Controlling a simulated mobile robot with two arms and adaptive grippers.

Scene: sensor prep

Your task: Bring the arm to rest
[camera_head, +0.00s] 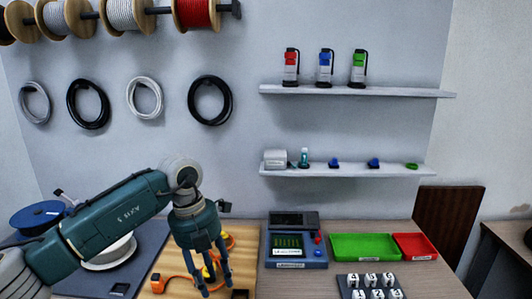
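My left arm (120,215) comes in from the left. Its gripper (211,283) points down over the wooden board (243,262) on the table. Its fingers are spread apart, with orange and yellow items showing between and behind them. I see nothing clearly clamped in the fingers. The fingertips hide part of the board. My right gripper is not in view.
An orange item (157,284) lies on the board. Right of it are a dark device (294,250), a green tray (370,239), a red tray (415,238) and a block of white pieces (371,281). Two wall shelves (400,92) (390,171) hold small items.

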